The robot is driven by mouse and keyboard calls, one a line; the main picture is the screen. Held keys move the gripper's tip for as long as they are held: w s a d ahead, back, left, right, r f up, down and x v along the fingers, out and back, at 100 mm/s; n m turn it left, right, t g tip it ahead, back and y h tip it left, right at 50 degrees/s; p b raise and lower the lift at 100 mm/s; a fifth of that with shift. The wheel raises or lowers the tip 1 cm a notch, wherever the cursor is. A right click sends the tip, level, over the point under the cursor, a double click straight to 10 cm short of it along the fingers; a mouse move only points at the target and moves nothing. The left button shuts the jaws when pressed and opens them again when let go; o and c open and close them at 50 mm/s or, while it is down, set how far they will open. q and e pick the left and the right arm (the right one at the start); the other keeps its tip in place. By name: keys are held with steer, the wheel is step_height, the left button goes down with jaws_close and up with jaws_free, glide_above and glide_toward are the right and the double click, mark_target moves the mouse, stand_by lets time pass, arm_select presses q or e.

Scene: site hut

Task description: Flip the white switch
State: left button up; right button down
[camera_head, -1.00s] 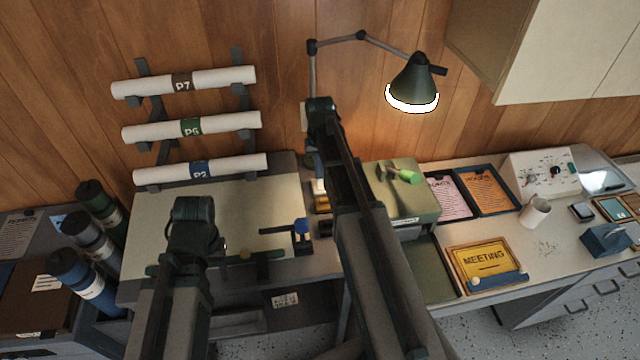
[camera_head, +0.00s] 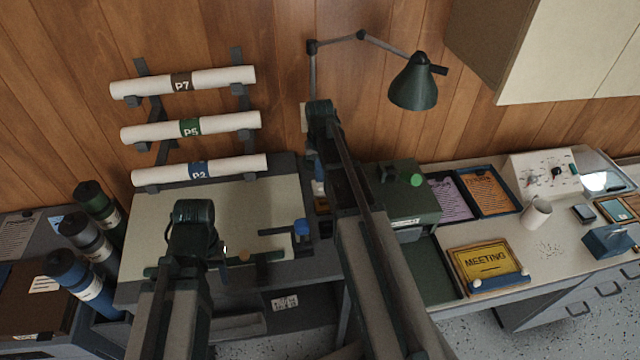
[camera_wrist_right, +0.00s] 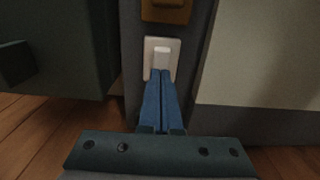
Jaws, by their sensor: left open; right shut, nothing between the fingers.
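The white switch (camera_wrist_right: 161,57), a pale rocker on a square plate, shows in the right wrist view beneath a yellow-brown block (camera_wrist_right: 167,10). My right gripper (camera_wrist_right: 161,73) is shut and empty, its two blue fingers together. The fingertips overlap the lower part of the switch plate; I cannot tell whether they touch it. In the head view a sliver of the switch (camera_head: 319,187) shows beside my right arm, below my right gripper (camera_head: 317,172). My left gripper (camera_head: 223,250) is open over the drawing board, its fingers mostly hidden by its wrist. The desk lamp (camera_head: 414,82) is dark.
The switch lies in a narrow gap between the drawing board (camera_head: 262,200) and a green box (camera_head: 405,207) with a green knob. A small blue-topped item (camera_head: 301,228) is on the board's right edge. Rolled plans (camera_head: 190,128) hang on the wall behind.

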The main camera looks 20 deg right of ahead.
arm_select(q)
step_height(320, 180, up, 7)
steer(key=p, duration=0.6)
steer(key=shift+f, duration=0.15)
arm_select(e)
step_height(320, 180, up, 7)
steer(key=shift+f, duration=0.15)
